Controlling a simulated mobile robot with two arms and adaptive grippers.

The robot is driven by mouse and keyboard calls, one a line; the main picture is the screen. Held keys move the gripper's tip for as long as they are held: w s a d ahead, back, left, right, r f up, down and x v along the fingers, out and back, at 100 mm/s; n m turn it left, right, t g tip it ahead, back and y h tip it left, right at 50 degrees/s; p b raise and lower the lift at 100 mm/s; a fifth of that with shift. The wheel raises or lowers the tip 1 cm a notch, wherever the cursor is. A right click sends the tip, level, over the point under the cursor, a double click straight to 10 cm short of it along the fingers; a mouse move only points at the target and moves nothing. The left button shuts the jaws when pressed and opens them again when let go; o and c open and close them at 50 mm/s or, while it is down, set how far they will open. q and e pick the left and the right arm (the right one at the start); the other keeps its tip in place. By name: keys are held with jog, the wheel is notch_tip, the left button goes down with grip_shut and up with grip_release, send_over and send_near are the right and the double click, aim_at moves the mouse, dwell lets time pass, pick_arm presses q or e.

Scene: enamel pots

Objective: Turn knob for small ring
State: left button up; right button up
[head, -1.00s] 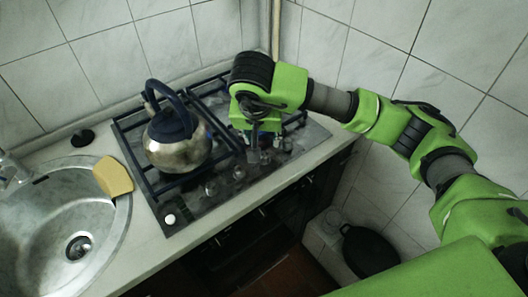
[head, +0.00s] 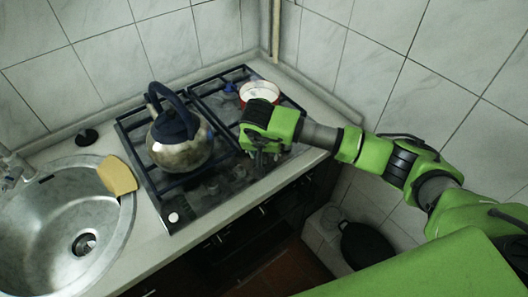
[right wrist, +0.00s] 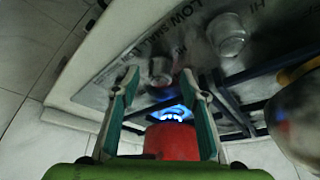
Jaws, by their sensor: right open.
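The stove (head: 190,209) has a row of knobs on its front strip. My right gripper (head: 262,158) is over the right front part of the stove, pointing down, its fingers mostly hidden by its own body. In the right wrist view my right gripper (right wrist: 159,76) is open, with one knob (right wrist: 160,71) showing between its fingertips; I cannot tell whether they touch it. Another knob (right wrist: 229,36) is to the right. A blue flame (right wrist: 174,113) burns next to the red pot (right wrist: 172,142). My left gripper is not in view.
A metal kettle (head: 180,155) stands on the left grate. The red pot (head: 259,92) with a pale inside stands at the back right. A yellow sponge (head: 117,175) lies by the sink (head: 60,205). Tiled walls close in behind and to the right.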

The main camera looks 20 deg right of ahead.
jog(key=c, duration=1.1)
